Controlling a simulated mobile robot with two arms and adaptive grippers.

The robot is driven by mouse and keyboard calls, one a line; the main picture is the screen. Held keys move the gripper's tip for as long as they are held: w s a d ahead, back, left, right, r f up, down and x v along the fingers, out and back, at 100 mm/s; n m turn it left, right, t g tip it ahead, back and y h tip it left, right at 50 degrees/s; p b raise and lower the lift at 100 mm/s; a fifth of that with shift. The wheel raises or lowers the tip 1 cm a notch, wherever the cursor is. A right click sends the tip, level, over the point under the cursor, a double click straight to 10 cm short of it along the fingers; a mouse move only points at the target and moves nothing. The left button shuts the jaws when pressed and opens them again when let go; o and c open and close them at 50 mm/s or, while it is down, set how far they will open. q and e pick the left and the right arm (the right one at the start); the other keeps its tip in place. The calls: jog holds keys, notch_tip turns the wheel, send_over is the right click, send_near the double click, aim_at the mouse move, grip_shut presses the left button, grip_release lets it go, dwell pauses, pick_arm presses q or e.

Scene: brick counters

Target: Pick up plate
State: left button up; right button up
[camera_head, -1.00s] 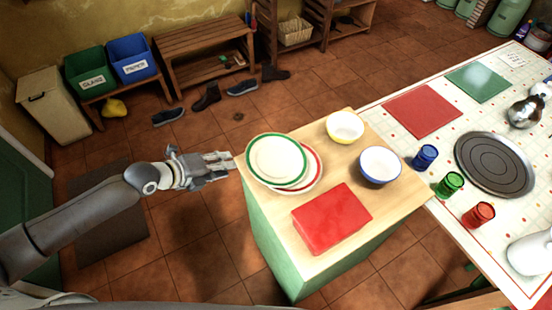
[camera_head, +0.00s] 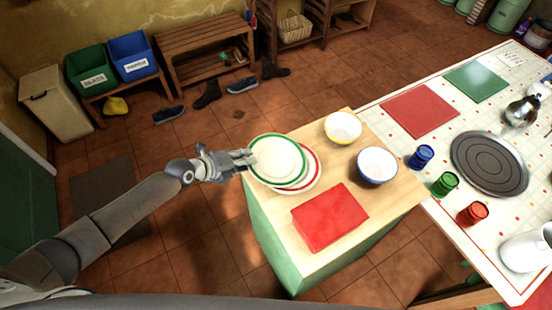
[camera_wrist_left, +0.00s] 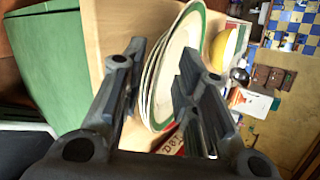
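A stack of plates sits at the left edge of the wooden counter top. The top plate (camera_head: 277,158) is white with a green rim, and a red-rimmed plate (camera_head: 312,172) shows beneath it. My left gripper (camera_head: 246,160) is at the left rim of the stack. In the left wrist view my left gripper (camera_wrist_left: 162,52) is open, with its fingers on either side of the plate rims. The top plate (camera_wrist_left: 179,45) is partly hidden by one finger there, and a gap shows between the other finger and the stack. My right gripper is not in view.
A table with cups, mats and a round tray (camera_head: 490,163) stands to the right. The floor left of the counter is open.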

pick_arm(q)
grip_shut()
jog(key=shift+r, duration=0.1)
dwell(0.4)
